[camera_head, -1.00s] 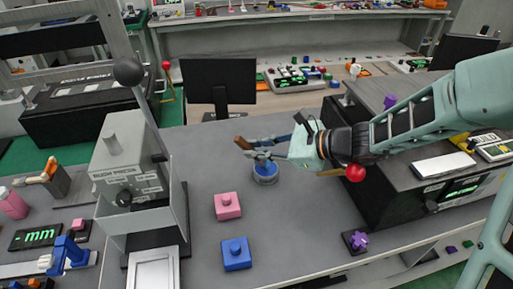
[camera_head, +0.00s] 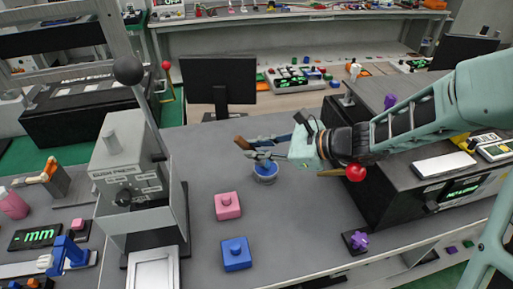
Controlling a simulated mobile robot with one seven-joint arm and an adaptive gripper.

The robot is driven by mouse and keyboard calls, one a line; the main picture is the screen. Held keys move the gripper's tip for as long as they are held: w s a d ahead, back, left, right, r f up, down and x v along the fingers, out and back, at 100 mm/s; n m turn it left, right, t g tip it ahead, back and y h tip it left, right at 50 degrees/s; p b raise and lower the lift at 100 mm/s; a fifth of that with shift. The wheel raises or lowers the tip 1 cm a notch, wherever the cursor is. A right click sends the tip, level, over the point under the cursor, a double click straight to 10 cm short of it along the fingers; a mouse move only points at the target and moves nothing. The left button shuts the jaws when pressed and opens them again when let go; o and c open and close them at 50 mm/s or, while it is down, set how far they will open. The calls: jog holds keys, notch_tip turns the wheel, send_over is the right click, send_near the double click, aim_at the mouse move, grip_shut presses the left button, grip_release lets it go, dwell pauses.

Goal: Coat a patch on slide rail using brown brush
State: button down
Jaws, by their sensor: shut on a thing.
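My gripper (camera_head: 263,149) is above the middle of the grey workbench, pointing left in the picture. It is shut on the brown brush (camera_head: 240,141), whose brown end sticks out to the left of the fingertips. The rest of the brush is hard to make out among the fingers. A small blue and pale cup (camera_head: 265,174) stands just below the gripper. I cannot tell whether the brush touches it. A pale rail (camera_head: 22,269) with a blue carriage (camera_head: 68,254) lies at the lower left; it looks like the slide rail. No coated patch can be made out on it.
A grey press box (camera_head: 130,180) with a black-knobbed lever stands between the rail and gripper. A pink block (camera_head: 228,205) and a blue block (camera_head: 236,254) sit on the bench. A dark box with a red-knobbed lever (camera_head: 355,173) stands at the right.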

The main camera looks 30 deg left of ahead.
notch_tip(320, 180, up, 7)
jog(key=p, duration=0.5)
dwell(0.3)
jog(key=shift+f, duration=0.1)
dwell(0.6)
